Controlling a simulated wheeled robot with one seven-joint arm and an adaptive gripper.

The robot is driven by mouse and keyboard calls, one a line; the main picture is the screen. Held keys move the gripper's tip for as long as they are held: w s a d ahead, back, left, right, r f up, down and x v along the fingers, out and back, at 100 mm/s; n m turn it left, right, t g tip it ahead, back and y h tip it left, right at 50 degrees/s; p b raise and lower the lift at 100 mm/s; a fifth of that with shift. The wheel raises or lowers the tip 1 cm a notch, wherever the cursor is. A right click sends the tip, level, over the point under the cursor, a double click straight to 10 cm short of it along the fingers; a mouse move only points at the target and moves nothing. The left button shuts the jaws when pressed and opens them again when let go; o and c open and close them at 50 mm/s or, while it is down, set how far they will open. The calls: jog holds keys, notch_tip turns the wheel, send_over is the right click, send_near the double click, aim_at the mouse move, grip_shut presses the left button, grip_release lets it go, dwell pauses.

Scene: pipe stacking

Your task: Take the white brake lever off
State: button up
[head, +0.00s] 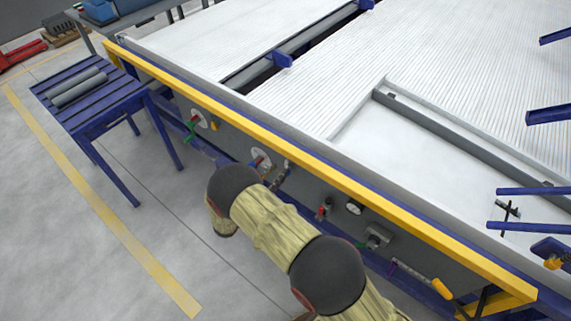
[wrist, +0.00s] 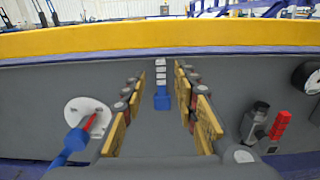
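A small upright lever (wrist: 161,76) with white segments and a blue base stands on the grey machine panel in the wrist view. It looks like the white brake lever, though I cannot be sure. My gripper (wrist: 158,100) is open, with its tan-padded fingers on either side of the lever in the picture. I cannot tell how far the fingertips are from it, and no contact shows. In the head view, my gripper (head: 281,180) is by the panel under the yellow rail, partly hidden by my arm. A small pale part (head: 288,163) shows beside it.
A white disc (wrist: 84,112) with a red and blue handle is left of my gripper. A red knob (wrist: 281,124) and a gauge (wrist: 307,77) are to the right. The yellow rail (wrist: 100,41) runs above. A blue table (head: 85,115) with grey pipes (head: 77,88) stands at left.

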aim_at(286, 164)
jog(key=shift+b+x, duration=0.8)
jog(key=shift+x, duration=2.4)
jog(key=shift+c, duration=1.1)
grip_shut()
